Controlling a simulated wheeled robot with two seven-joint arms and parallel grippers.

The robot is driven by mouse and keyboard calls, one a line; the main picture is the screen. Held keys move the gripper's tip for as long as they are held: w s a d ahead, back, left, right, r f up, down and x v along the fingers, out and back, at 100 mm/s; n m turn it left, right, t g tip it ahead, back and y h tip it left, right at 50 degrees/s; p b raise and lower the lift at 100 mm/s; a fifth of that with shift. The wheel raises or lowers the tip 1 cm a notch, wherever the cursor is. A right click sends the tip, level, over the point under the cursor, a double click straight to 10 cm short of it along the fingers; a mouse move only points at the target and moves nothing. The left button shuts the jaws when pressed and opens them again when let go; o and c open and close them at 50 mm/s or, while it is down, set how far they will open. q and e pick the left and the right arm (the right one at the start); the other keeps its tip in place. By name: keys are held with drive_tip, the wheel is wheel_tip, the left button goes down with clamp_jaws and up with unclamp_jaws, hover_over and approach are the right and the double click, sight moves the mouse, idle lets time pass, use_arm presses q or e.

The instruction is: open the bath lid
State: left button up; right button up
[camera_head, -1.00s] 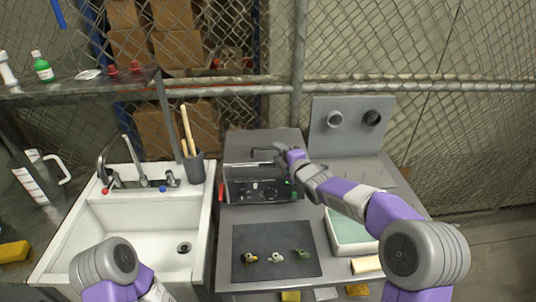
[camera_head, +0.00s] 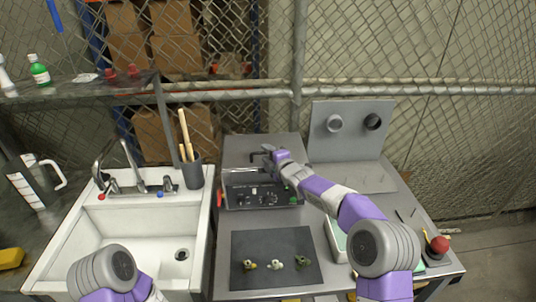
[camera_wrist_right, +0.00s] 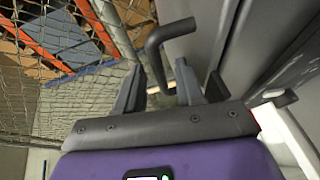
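The bath (camera_head: 235,190) is a dark box with a knobbed front panel on the steel bench. Its grey lid (camera_head: 237,147) lies across the top; I cannot tell whether it is slightly lifted. A dark bent handle (camera_head: 256,155) stands on the lid. My right gripper (camera_head: 268,150) is at the handle, coming from the right. In the right wrist view the handle (camera_wrist_right: 155,45) reaches between the two separated fingers of my right gripper (camera_wrist_right: 160,88), with gaps visible beside it. My left gripper is out of the picture; only part of the left arm shows at bottom left.
A dark mat (camera_head: 250,243) with small parts lies in front. A pale green tray (camera_head: 336,238), partly hidden by my arm, and a red button (camera_head: 440,244) are right.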

clamp_jaws()
idle(0.5)
drive_tip(key=w+r+g+p, duration=0.2)
drive_tip(key=r+p, duration=0.3)
drive_tip(key=p, duration=0.7)
drive_tip(key=w+r+m+g+h+p, duration=0.1)
drive_tip(key=w+r+p, duration=0.3)
drive_tip(key=p, duration=0.7)
drive_tip(key=shift+w+r+g+p, duration=0.15)
drive_tip(key=shift+r+g+p, duration=0.3)
drive_tip(key=shift+r, duration=0.5)
